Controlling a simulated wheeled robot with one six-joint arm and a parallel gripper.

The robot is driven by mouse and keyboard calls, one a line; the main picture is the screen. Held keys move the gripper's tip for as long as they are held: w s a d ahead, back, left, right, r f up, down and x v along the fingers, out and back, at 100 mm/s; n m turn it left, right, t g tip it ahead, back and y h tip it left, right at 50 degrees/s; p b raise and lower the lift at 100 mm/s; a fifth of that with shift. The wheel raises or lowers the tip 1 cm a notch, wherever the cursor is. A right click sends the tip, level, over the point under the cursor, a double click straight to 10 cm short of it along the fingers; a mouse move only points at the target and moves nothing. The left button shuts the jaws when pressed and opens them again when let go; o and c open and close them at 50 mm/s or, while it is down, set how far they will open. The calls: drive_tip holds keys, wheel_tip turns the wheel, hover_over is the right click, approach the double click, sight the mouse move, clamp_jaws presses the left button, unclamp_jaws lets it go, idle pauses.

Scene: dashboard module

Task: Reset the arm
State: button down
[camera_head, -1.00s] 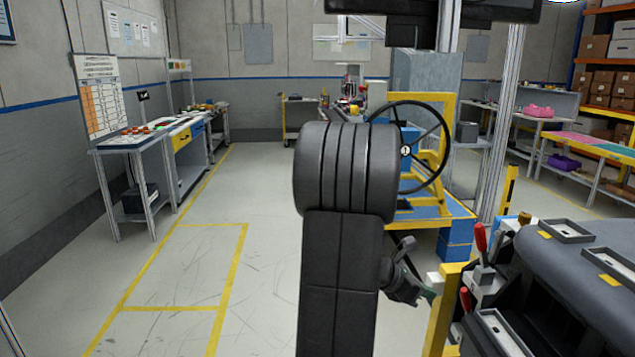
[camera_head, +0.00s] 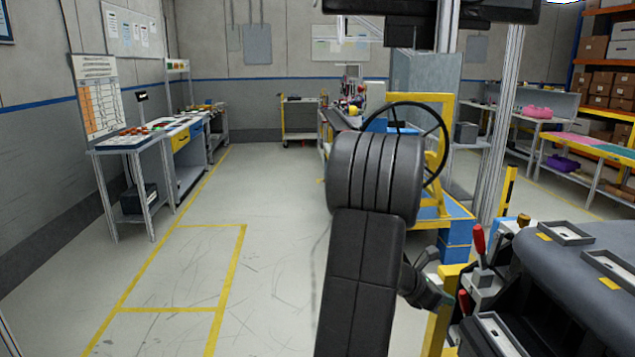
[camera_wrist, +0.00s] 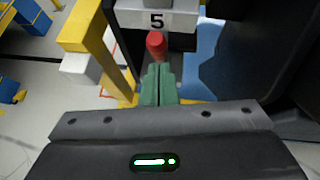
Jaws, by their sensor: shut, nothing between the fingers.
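My gripper (camera_wrist: 158,82) shows in the wrist view with its two green fingers together and nothing between them. A red handle tip (camera_wrist: 156,45) appears just beyond the fingertips; whether they touch it cannot be told. Behind it is a light block marked 5 (camera_wrist: 157,20). In the head view my dark arm stands in the middle, bent, and its wrist end reaches right toward the fixture; the fingers are hard to make out there. The dark dashboard module (camera_head: 590,262) sits at the right, beside clamps with red handles (camera_head: 479,239).
A yellow post (camera_head: 438,318) stands close to my wrist. A steering wheel (camera_head: 440,150) on a yellow frame is behind my arm. A work table (camera_head: 130,146) stands at the left wall. The floor at left, with yellow lines (camera_head: 172,309), is clear.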

drive_tip(key=shift+w+d+r, duration=0.1)
drive_tip(key=shift+d+r, duration=0.05)
drive_tip(key=shift+d, duration=0.4)
drive_tip(key=shift+w+d+r, duration=0.1)
drive_tip(key=shift+d, duration=0.4)
drive_tip(key=a+f+h+b, duration=0.2)
drive_tip(key=a+f+b, duration=0.25)
drive_tip(key=a, duration=0.25)
drive_tip(key=s+v, duration=0.1)
drive_tip(key=v, duration=0.9)
drive_tip(key=shift+w+d+r+m+g+y+p, duration=0.1)
drive_tip(key=shift+d+r+m+g+y+p, duration=0.2)
drive_tip(key=shift+d+p, duration=0.5)
drive_tip(key=shift+w+d+r+m+g+y+p, duration=0.15)
drive_tip(key=shift+d+m+g+y+p, duration=0.2)
drive_tip(key=shift+d+p, duration=0.45)
drive_tip(key=shift+d+r+m+g+y+p, duration=0.25)
drive_tip(key=shift+d+g+p, duration=0.1)
drive_tip(key=shift+d+p, duration=0.4)
drive_tip(key=shift+a, duration=0.1)
